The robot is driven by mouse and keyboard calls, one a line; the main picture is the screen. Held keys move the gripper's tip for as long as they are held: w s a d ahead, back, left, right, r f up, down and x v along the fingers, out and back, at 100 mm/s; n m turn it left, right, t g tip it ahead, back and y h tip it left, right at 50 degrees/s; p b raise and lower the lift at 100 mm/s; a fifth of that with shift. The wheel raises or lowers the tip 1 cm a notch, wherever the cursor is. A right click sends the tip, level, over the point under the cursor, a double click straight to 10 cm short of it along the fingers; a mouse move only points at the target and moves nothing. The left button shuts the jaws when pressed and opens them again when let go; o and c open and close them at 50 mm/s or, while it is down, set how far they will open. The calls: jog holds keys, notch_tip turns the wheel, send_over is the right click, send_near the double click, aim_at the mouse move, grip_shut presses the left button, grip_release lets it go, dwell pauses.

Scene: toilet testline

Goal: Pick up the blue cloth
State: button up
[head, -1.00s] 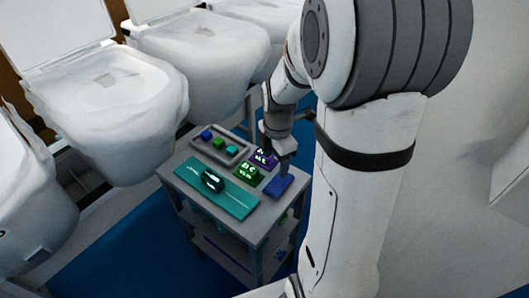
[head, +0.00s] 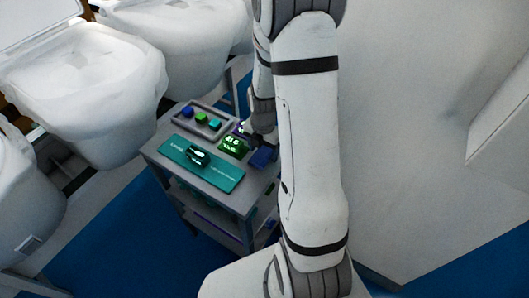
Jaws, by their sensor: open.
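The blue cloth (head: 262,157) is a small dark blue folded square on the right end of the grey cart's top (head: 211,191). My gripper (head: 258,141) is just above or at the far edge of the cloth, pointing down. It is small and dark in the head view and partly hidden by my arm. It is open, and I see nothing held in it. I cannot tell whether its fingers touch the cloth.
A teal mat (head: 222,177) with a dark teal-lit object (head: 197,155) lies left of the cloth. A green labelled item (head: 232,144) is beside it. A grey tray (head: 178,122) holds coloured blocks. White toilets (head: 85,85) stand behind and left.

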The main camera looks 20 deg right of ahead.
aim_at(263, 151)
jog(key=shift+f, duration=0.1)
jog(key=c, duration=0.7)
jog(key=shift+c, duration=0.2)
notch_tip(263, 151, up, 10)
dwell(0.3)
